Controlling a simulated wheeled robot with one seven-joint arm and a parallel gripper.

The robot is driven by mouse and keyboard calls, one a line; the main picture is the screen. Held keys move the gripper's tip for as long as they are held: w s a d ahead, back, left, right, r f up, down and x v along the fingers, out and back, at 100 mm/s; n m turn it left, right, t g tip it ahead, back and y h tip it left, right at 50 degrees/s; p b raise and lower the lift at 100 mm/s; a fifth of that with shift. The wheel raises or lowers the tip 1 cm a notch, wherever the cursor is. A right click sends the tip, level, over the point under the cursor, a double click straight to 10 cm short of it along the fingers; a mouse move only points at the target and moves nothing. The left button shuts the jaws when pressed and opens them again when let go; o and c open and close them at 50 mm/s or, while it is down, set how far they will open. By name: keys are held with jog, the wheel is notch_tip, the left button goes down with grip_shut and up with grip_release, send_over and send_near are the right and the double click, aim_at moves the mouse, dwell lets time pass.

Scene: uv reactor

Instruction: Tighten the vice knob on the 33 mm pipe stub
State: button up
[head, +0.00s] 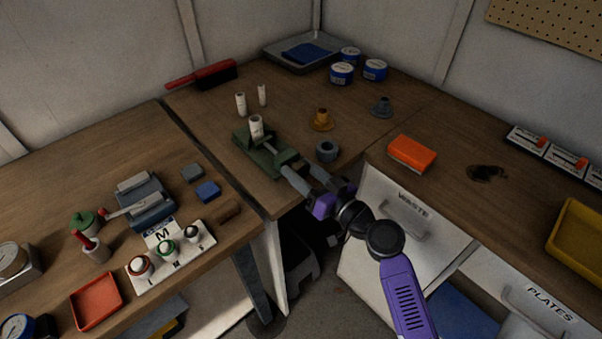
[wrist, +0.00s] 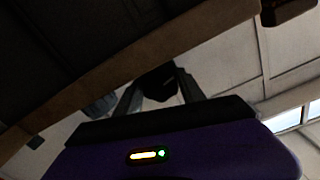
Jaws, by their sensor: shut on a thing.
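The green vice (head: 257,152) stands near the front edge of the back table in the head view. A white pipe stub (head: 256,127) stands upright in it. My gripper (head: 288,172) reaches in from the lower right to the vice's front end. In the wrist view its two fingers (wrist: 160,78) are shut on a dark knob (wrist: 155,82). In the head view the knob is hidden by the fingers. I cannot tell whether the jaws touch the stub all round.
Two white stubs (head: 240,104) (head: 262,94) stand behind the vice. A grey ring (head: 326,151) and an orange-brown flanged part (head: 321,121) stand to its right. An orange block (head: 412,153) lies on the right counter. The table's front edge runs just below my gripper.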

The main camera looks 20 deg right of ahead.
jog(key=m, duration=0.3)
jog(key=shift+b, duration=0.35)
jog(key=shift+m, duration=0.3)
jog(key=shift+f, duration=0.15)
